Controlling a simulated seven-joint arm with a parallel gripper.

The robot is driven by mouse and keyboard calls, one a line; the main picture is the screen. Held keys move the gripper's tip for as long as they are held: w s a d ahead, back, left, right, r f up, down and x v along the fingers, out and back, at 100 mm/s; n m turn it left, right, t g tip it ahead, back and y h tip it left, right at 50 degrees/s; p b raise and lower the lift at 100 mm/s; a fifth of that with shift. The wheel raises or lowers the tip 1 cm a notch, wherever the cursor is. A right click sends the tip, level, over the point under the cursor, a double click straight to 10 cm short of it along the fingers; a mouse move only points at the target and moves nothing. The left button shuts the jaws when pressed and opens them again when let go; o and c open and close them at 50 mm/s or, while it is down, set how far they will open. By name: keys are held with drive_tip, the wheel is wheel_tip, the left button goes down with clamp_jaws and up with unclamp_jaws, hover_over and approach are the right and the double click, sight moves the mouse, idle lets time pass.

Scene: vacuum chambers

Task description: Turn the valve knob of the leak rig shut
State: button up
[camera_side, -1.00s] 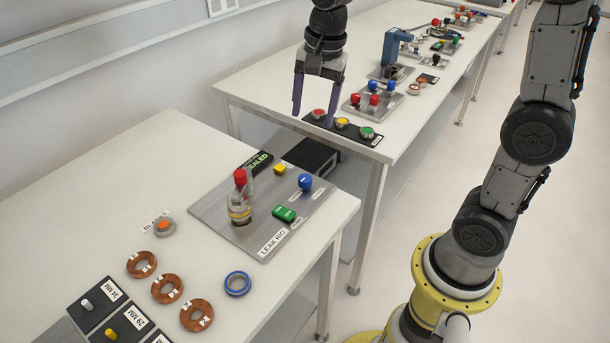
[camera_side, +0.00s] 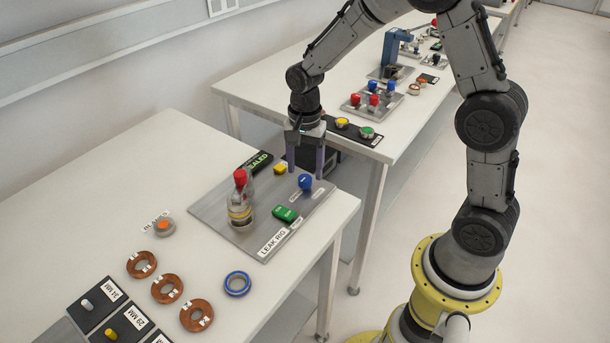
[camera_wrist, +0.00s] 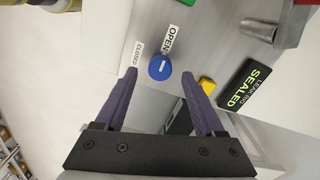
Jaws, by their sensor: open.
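The leak rig (camera_side: 210,207) is a grey metal plate on the near table. Its blue round knob (camera_side: 305,182) stands at the plate's right side; in the wrist view the knob (camera_wrist: 160,67) has a white mark and lies near the OPEN label (camera_wrist: 170,40) and the CLOSED label (camera_wrist: 137,54). My gripper (camera_side: 305,171) points down, open and empty, with its purple fingers over the knob. In the wrist view the knob shows between and just beyond the fingertips (camera_wrist: 160,76). I cannot tell the exact height gap.
Copper rings (camera_side: 167,288) and a blue ring (camera_side: 237,284) lie in front. The second table (camera_side: 245,91) stands behind, across a gap.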

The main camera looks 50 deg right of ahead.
sight(305, 178)
drive_tip(key=shift+f, duration=1.6)
clamp_jaws()
